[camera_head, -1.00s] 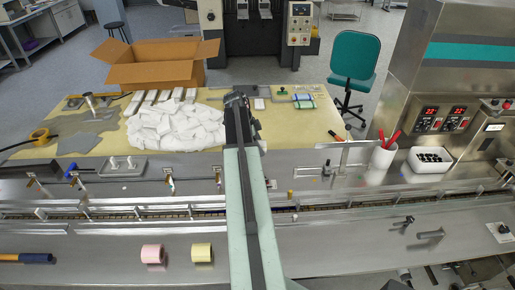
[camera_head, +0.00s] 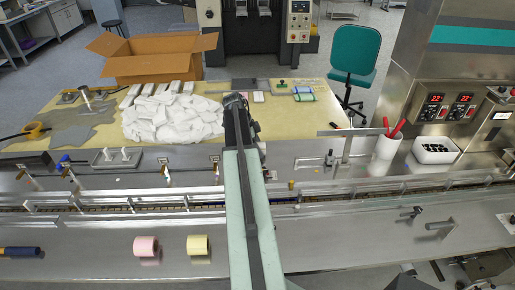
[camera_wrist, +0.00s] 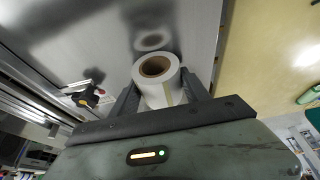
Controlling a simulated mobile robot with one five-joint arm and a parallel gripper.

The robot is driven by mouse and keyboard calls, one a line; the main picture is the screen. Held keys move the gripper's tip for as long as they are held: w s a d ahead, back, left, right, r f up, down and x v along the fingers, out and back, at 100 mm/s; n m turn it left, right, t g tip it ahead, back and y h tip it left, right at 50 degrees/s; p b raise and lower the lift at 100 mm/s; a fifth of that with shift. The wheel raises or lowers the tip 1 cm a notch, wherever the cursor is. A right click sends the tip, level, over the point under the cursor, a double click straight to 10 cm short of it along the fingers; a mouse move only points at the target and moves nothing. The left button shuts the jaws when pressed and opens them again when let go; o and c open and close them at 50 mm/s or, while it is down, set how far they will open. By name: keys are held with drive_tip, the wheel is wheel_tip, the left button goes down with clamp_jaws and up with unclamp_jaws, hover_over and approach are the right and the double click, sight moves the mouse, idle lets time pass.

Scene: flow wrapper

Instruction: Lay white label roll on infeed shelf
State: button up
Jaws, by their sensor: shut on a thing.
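The white label roll (camera_wrist: 156,78), with a brown cardboard core, shows in the wrist view. My gripper (camera_wrist: 158,92) is shut on it, one finger at each side. The roll is over a shiny steel surface (camera_wrist: 110,25) that mirrors it; I cannot tell whether it touches. In the head view my arm reaches forward over the machine, and the roll and fingertips are hidden behind it. Which steel surface is the infeed shelf is not clear. A pink roll (camera_head: 146,246) and a yellow roll (camera_head: 198,245) stand apart on the near steel ledge (camera_head: 95,258).
A heap of white packs (camera_head: 172,120) and an open cardboard box (camera_head: 155,68) are on the yellowish table at the back. A white cup with red pens (camera_head: 384,154) and a white tray (camera_head: 433,157) stand at right. The near ledge has bare room right of my arm.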

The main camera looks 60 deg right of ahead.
drive_tip(key=o, duration=1.5)
drive_tip(key=shift+c, duration=0.2)
drive_tip(key=p+v, duration=0.7)
drive_tip(key=v, duration=0.1)
drive_tip(key=shift+f, duration=0.1)
